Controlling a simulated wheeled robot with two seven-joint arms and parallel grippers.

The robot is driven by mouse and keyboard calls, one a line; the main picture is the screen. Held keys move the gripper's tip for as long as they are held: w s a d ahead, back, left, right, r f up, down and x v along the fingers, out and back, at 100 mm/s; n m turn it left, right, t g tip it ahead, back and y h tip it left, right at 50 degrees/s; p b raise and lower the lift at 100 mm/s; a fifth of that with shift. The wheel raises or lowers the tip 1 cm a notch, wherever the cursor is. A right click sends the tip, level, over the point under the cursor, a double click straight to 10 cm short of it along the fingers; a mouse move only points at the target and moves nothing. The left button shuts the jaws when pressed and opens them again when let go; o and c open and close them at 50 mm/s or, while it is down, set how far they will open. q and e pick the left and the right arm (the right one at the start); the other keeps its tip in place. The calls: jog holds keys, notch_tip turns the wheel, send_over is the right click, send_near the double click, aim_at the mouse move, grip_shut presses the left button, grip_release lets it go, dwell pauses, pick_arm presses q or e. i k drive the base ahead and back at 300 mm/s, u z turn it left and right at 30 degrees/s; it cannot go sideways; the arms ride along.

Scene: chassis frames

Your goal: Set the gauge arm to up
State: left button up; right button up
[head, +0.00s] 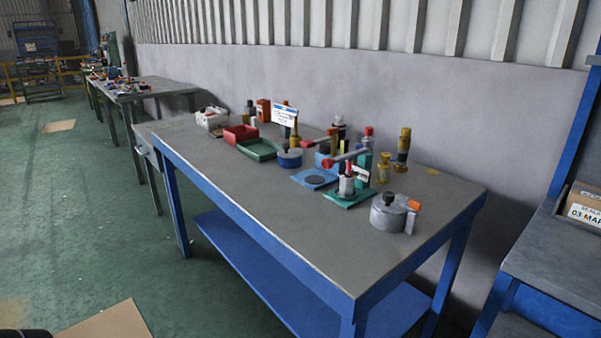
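No part is labelled clearly enough for me to say which is the gauge arm. A second red lever (316,142) shows just behind, over a blue plate with a dark disc (315,179). A grey round housing (388,213) with a black knob and an orange-tipped arm (412,205) sits near the right end. The small details are too fine to read. Neither of my grippers is in view.
The workbench (235,186) is bare along its front. Red (240,133) and green (260,150) trays, a white sign (285,115) and several bottle-like parts stand toward the back. Another table (560,250) stands at right. Cardboard (108,322) lies on the open floor at left.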

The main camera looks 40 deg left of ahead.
aim_at(327, 163)
jog(key=u, duration=1)
jog(key=i, duration=0.3)
jog(key=z, duration=0.1)
